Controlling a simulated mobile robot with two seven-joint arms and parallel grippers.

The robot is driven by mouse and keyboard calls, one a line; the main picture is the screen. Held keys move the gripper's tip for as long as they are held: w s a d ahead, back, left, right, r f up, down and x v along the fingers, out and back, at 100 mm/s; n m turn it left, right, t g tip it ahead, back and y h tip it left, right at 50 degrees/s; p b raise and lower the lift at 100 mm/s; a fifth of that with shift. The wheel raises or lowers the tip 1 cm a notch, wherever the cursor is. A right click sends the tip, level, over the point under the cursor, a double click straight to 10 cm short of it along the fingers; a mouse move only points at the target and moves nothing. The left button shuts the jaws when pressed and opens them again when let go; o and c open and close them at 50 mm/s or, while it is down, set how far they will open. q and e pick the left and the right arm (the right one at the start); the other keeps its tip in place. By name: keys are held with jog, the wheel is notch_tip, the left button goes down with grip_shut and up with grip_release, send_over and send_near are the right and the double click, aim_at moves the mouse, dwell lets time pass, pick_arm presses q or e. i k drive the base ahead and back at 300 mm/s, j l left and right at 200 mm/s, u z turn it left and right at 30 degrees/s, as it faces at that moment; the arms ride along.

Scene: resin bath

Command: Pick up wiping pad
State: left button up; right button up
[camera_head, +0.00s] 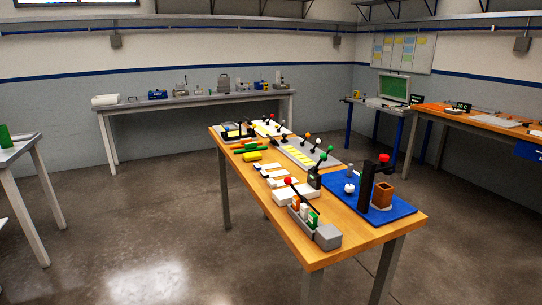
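I cannot tell for certain which thing is the wiping pad. A small yellow block (252,156) lies near the left edge of the wooden table (350,238), next to green pieces (251,147). Flat white pieces (271,171) lie nearer on the same table, and any of these is too small to identify surely. Neither of my grippers shows in the head view.
A blue mat (340,187) on the table's right holds a black post with a red knob (384,158) and a brown box (382,195). A grey rack (314,229) stands at the near end. Open floor (150,220) lies left of the table.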

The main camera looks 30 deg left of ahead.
aim_at(248, 157)
jog(key=i+j, duration=0.25)
jog(key=j, duration=0.35)
jog(key=i+j, duration=0.2)
jog(key=j, duration=0.4)
jog(key=i+j, duration=0.25)
jog(key=j, duration=0.35)
jog(key=i+j, duration=0.25)
jog(key=j, duration=0.35)
jog(key=i+j, duration=0.2)
jog(key=j, duration=0.4)
jog(key=i+j, duration=0.25)
jog(key=j, duration=0.3)
jog(key=i+j, duration=0.25)
jog(key=j, duration=0.35)
jog(key=i+j, duration=0.2)
jog(key=j, duration=0.4)
